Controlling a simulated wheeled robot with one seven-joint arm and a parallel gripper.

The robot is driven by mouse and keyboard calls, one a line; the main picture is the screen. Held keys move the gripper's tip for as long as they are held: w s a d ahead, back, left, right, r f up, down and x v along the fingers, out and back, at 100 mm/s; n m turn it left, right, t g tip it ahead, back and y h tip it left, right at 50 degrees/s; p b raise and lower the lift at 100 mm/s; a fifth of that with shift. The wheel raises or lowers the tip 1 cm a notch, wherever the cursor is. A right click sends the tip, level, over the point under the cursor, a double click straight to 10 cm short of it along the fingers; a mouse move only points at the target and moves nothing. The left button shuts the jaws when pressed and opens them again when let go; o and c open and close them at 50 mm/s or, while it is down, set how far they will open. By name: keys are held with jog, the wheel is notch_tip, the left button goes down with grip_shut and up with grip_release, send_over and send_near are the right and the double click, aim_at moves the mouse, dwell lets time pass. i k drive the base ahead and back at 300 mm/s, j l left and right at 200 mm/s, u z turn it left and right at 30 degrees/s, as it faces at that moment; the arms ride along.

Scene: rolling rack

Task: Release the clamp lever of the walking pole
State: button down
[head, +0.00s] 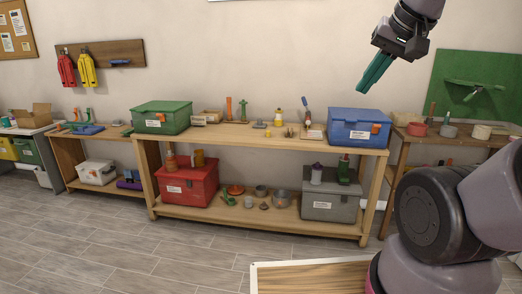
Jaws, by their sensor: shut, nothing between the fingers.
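My gripper (363,88) is raised in the upper right of the head view, in front of the bare wall. Its teal fingers are together and empty, pointing down and to the left. It is apart from every object in view. I cannot make out a walking pole or its clamp lever in this view.
A long wooden rack (258,143) stands along the wall, with a green box (162,117), a blue box (358,128) and small items on top. Its lower shelf holds a red box (187,183) and a grey box (330,205). A white-edged wooden surface (315,279) is in front. Open floor lies left.

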aim_at(303, 100)
jog(key=i, duration=1.5)
jog(key=i+l+u, duration=0.1)
jog(key=i, duration=1.4)
